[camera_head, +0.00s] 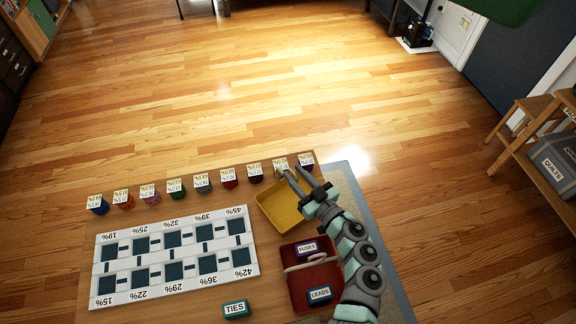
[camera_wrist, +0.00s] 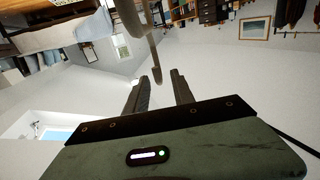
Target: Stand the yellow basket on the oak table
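The yellow basket (camera_head: 278,212) is at the right part of a wooden tabletop (camera_head: 205,301) in the head view. My gripper (camera_head: 297,177) reaches over the basket's far right side and partly hides it. Its two fingers are apart. In the wrist view my gripper (camera_wrist: 160,78) also shows its fingers apart, with a thin greyish curved piece (camera_wrist: 154,58) between or just beyond the tips. I cannot tell whether that piece is the basket's handle or whether it touches a finger. I cannot tell which surface is the oak table.
A red basket (camera_head: 328,271) with a pale handle holds boxes labelled FUSES and LEADS, close to my arm. A white panel (camera_head: 177,256) with dark squares, a TIES box (camera_head: 236,309) and a row of small labelled pots (camera_head: 176,188) occupy the tabletop. A wooden shelf (camera_head: 531,149) stands right.

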